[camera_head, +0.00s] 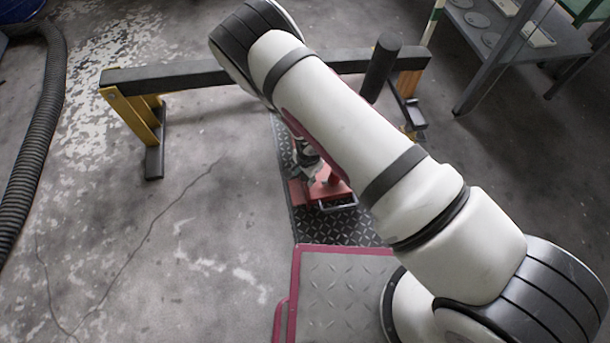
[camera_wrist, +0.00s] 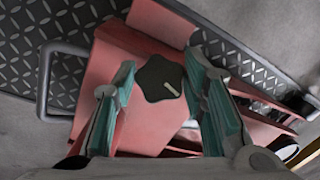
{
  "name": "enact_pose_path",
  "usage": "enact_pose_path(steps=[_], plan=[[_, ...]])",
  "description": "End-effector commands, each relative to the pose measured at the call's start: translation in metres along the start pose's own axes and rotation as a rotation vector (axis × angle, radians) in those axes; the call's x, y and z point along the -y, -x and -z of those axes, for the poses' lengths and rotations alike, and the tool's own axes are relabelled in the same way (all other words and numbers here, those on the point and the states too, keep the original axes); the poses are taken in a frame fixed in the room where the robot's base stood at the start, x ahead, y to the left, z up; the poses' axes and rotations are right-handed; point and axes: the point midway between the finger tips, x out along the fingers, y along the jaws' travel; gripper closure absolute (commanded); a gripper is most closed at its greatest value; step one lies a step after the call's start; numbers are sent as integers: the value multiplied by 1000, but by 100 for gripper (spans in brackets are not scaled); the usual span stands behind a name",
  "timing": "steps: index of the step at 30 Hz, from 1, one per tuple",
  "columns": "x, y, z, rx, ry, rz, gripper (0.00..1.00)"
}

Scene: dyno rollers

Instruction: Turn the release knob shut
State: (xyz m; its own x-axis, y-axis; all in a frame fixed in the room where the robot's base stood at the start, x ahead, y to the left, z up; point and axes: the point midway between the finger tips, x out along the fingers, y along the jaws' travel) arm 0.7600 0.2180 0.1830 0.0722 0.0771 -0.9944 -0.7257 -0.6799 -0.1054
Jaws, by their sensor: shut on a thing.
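The release knob (camera_wrist: 160,78) is a dark, lobed knob with a pale line marking toward its lower right, on top of a red metal body (camera_wrist: 145,122). In the wrist view my gripper (camera_wrist: 158,90) has one teal-padded finger on each side of the knob and is shut on it. In the head view the red body (camera_head: 330,187) stands on a dark tread-plate strip. My gripper (camera_head: 307,168) reaches down to it there, partly behind my arm. The knob cannot be made out in the head view.
A black beam (camera_head: 190,76) on yellow legs crosses behind the red body, with a dark upright roller (camera_head: 381,66) on its right. A grey handle loop (camera_wrist: 45,85) sticks out beside the body. A hose (camera_head: 45,120) lies left; a metal shelf (camera_head: 520,40) stands right.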

Motion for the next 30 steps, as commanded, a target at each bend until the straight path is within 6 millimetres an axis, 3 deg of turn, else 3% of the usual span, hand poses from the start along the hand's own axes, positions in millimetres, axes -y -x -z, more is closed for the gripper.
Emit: enact_pose_path(steps=[30], plan=[[-2,0,0,-1,-392,300,89]])
